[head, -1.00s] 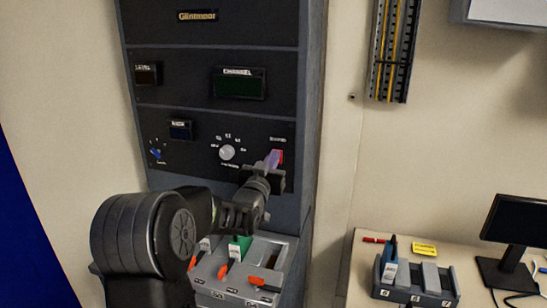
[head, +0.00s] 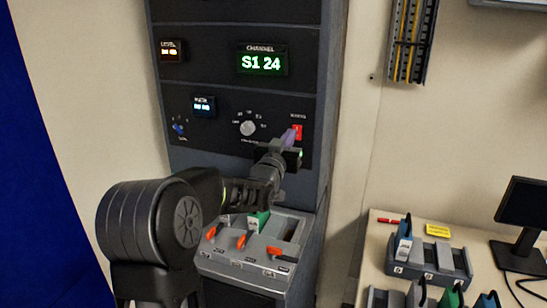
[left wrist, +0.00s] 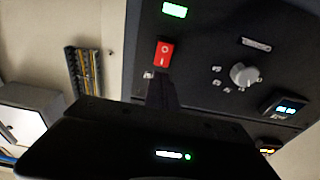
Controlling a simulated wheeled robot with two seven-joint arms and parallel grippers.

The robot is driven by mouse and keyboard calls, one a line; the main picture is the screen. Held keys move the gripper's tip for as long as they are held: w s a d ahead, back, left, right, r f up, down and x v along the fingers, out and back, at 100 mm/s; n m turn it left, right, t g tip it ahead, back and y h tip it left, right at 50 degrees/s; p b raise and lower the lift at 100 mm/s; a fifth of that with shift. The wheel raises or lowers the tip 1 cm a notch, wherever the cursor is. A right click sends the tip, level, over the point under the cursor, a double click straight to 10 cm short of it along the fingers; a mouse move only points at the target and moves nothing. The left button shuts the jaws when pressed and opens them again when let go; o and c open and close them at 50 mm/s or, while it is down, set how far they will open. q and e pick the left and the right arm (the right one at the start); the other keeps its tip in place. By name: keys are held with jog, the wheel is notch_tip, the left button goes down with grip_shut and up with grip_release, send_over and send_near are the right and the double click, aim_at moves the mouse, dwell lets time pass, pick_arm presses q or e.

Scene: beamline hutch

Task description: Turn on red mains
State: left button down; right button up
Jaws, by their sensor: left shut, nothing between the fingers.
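The red mains switch (head: 297,131) is a small rocker at the right of the rack's lower dark panel. It also shows in the left wrist view (left wrist: 165,54), with white marks on its face. My left gripper (head: 291,138) is shut and empty, its fingertips just at the switch. In the left wrist view the dark fingers (left wrist: 161,92) end just below the switch; whether they touch it I cannot tell. The channel display (head: 262,62) is lit green and reads S1 24. The level display (head: 172,50) and a blue display (head: 204,106) are lit too. My right gripper is not in view.
A white knob (head: 248,128) and a blue toggle (head: 179,128) sit left of the switch. Below is a sloped console (head: 250,270) with orange levers and a green-handled module. At right, a desk holds a module rack (head: 430,268) and a monitor (head: 523,212).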

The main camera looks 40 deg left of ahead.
pick_arm(q)
jog(key=s+d+r+b, duration=0.1)
jog(key=s+d+b, duration=0.1)
jog(key=s, duration=0.7)
jog(key=shift+s+d, duration=0.2)
jog(key=shift+d, duration=0.4)
